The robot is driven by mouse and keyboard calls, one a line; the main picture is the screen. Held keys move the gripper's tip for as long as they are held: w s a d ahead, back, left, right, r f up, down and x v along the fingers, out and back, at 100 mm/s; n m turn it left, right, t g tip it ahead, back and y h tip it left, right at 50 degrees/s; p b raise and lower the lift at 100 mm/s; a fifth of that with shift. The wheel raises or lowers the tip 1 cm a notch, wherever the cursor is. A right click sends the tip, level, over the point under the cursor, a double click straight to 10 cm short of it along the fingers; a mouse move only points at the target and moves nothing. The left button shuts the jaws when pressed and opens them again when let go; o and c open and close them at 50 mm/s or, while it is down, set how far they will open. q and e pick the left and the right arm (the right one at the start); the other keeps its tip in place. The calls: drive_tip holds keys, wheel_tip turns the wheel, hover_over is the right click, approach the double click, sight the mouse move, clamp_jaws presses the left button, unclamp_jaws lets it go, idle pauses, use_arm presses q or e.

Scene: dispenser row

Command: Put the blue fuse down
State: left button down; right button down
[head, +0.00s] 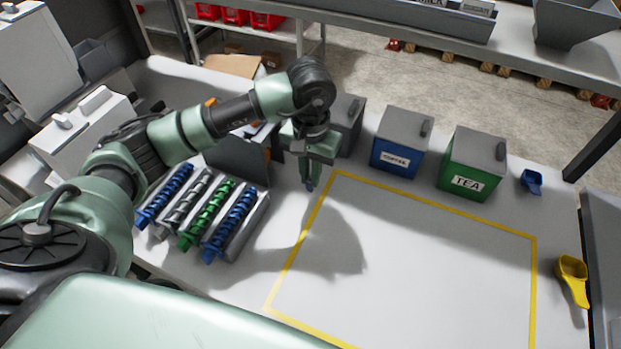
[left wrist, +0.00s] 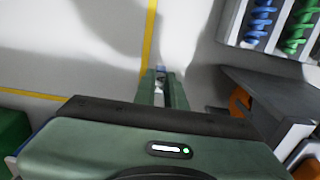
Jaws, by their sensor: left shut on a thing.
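My left gripper (head: 309,182) points down at the back left corner of the yellow-outlined area (head: 435,210). It is shut on the small blue fuse (head: 309,186), which is mostly hidden by the fingers. In the left wrist view the gripper (left wrist: 162,82) has its fingers close together, with a small bluish bit of the fuse (left wrist: 160,69) between the tips. The yellow line (left wrist: 149,40) runs close by the fingertips. I cannot tell whether the fuse touches the table. My right gripper is not in view.
Left of the gripper lie blue, grey and green spiral augers (head: 205,215). Behind and right stand a grey box (head: 347,115), a blue COFFEE box (head: 398,145) and a green TEA box (head: 472,165). A blue scoop (head: 531,181) and yellow scoop (head: 573,275) lie right. The outlined area is clear.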

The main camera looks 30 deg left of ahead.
use_arm(q)
drive_tip(key=shift+f, duration=1.45)
drive_tip(key=c, duration=1.5)
unclamp_jaws()
